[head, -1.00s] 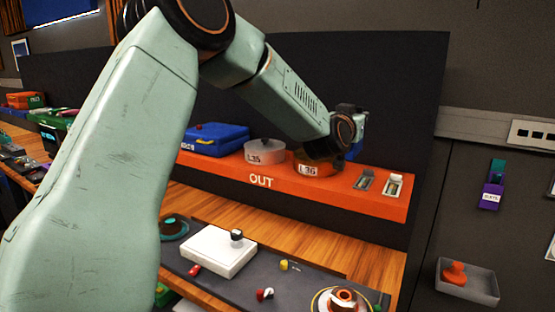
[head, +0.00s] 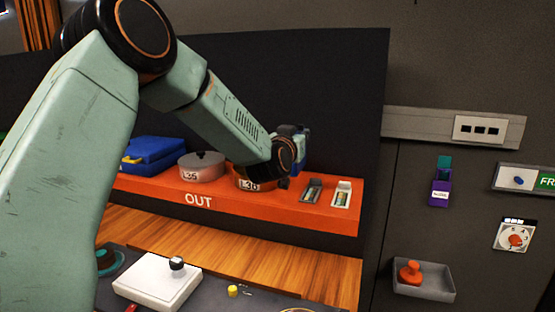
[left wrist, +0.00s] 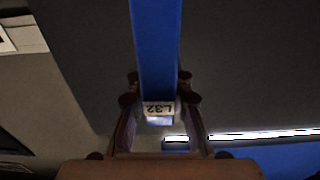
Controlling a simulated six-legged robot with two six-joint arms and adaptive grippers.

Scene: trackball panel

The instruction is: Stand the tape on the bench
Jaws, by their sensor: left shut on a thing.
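My left gripper (left wrist: 157,98) is shut on a blue band-like thing (left wrist: 155,45), which seems to be the tape seen edge-on. A white label (left wrist: 158,108) reading L32 shows on it between the fingers. In the head view my left gripper (head: 300,145) is above the orange OUT shelf, mostly hidden behind my wrist. Only a small dark blue part shows there, and I cannot tell the tape's full shape. The wooden bench top (head: 240,252) lies below and in front of the shelf. My right gripper is not in view.
The orange shelf (head: 225,203) holds a blue case (head: 150,153), a grey pot (head: 203,167) and an orange pot (head: 240,183). A white box (head: 157,282) stands in front. A grey wall tray (head: 424,280) is at right. The bench strip below the shelf looks clear.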

